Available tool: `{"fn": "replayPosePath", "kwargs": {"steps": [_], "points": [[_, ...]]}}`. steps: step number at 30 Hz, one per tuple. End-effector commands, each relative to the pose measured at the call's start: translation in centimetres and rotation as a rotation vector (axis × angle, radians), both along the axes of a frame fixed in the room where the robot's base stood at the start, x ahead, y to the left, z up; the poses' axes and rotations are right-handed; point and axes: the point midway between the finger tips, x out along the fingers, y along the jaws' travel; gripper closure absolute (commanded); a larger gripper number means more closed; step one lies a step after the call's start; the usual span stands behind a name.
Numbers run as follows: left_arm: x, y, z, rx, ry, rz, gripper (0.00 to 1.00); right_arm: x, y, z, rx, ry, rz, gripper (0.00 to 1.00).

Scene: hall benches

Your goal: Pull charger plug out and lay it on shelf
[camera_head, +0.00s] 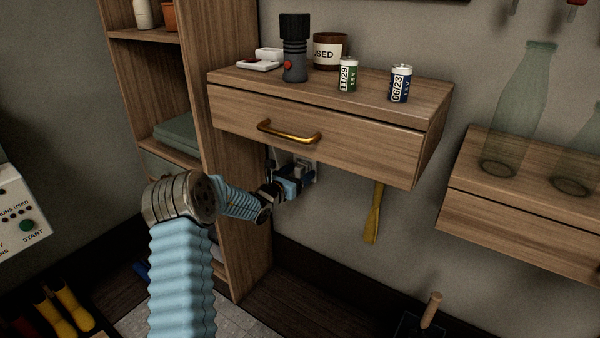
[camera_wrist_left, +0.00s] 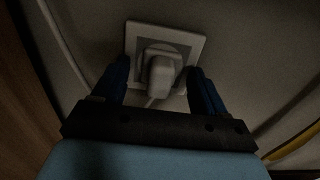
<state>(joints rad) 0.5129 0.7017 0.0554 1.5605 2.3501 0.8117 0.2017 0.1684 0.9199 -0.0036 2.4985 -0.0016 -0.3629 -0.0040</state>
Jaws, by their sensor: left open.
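The charger plug (camera_wrist_left: 162,76) is a pale block seated in a square wall socket (camera_wrist_left: 136,28), with its cord hanging below it. In the left wrist view, my left gripper (camera_wrist_left: 158,82) is open, with one dark blue finger on each side of the plug. Gaps show between the fingers and the plug. In the head view my left gripper (camera_head: 300,176) is at the wall under the drawer, and it hides most of the plug and socket. The wooden shelf (camera_head: 225,77) is the top of the drawer unit above. My right gripper is not in view.
On the shelf are a flashlight (camera_head: 294,50), a white box (camera_head: 262,62), a USED jar (camera_head: 331,52) and two batteries (camera_head: 348,75). The drawer's brass handle (camera_head: 290,133) juts out above my gripper. A yellow tool (camera_head: 373,215) hangs to the right. The shelf's front left edge has free room.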

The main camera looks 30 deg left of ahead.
Motion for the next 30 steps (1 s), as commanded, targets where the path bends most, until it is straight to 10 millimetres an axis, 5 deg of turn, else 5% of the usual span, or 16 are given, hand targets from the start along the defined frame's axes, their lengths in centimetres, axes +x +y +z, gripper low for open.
{"fn": "replayPosePath", "kwargs": {"steps": [28, 30], "points": [[0.00, -0.01, 0.06, 0.000, 0.000, 0.000, 0.28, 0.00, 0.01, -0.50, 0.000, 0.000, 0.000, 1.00], [0.00, -0.01, 0.05, 0.000, 0.000, 0.000, 0.37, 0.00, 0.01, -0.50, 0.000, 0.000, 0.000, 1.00]]}}
